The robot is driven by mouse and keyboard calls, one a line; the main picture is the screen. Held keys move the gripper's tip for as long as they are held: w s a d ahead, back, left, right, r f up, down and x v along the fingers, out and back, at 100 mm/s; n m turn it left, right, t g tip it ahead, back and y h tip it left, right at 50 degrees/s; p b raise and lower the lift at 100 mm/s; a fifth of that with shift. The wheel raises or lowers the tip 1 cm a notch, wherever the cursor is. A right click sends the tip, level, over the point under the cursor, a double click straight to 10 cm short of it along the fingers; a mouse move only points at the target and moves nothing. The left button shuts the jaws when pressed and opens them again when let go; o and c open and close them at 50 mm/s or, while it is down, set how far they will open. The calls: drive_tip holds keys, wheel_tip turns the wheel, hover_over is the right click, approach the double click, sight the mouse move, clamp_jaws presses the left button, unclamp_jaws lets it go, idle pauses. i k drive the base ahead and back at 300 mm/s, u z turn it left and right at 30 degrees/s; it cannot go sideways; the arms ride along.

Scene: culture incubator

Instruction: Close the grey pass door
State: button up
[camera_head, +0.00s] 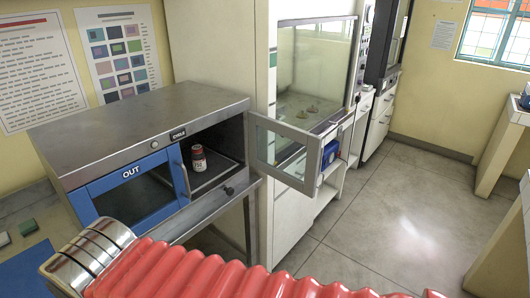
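The grey pass door (283,150) is a grey-framed panel with a clear pane. It stands open, swung out to the right from the right front edge of the steel pass box (150,112). It has a small dark handle or latch near its outer edge. The right compartment behind it is open to view. My arm, with red ribbed sleeve and metal rings, crosses the bottom of the view. My gripper is not in view.
The blue-framed OUT door (133,190) covers the box's left compartment and appears shut. A white cabinet with a glass front (313,60) stands behind the grey door, with blue items on a shelf below. The floor (385,190) to the right is clear.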

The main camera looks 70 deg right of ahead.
sight(315, 149)
drive_tip(key=u, duration=2.3)
drive_tip(key=k, duration=2.8)
